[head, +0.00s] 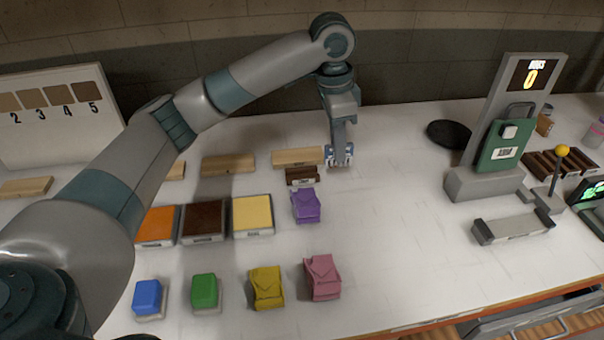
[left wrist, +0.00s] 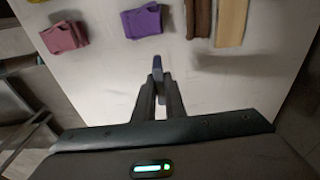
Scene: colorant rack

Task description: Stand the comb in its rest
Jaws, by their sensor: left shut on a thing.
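My left gripper (head: 340,156) is low over the white table, just right of a brown block and a pale wooden block. It is shut on a small blue-grey piece, likely the comb, whose tip (left wrist: 157,64) shows between the fingers in the left wrist view. Most of the comb is hidden by the fingers, so its teeth and tilt cannot be made out. The dark brown grooved block (head: 302,176), possibly the rest, stands just left of the gripper; it also shows in the left wrist view (left wrist: 199,18). The comb looks apart from it. My right gripper is not in view.
A pale wooden block (head: 296,157) lies behind the brown one. Purple (head: 306,206), pink (head: 322,277) and yellow (head: 266,287) pouches and colored tiles stand at front left. A green device on a stand (head: 503,142) is at right. The table's middle is clear.

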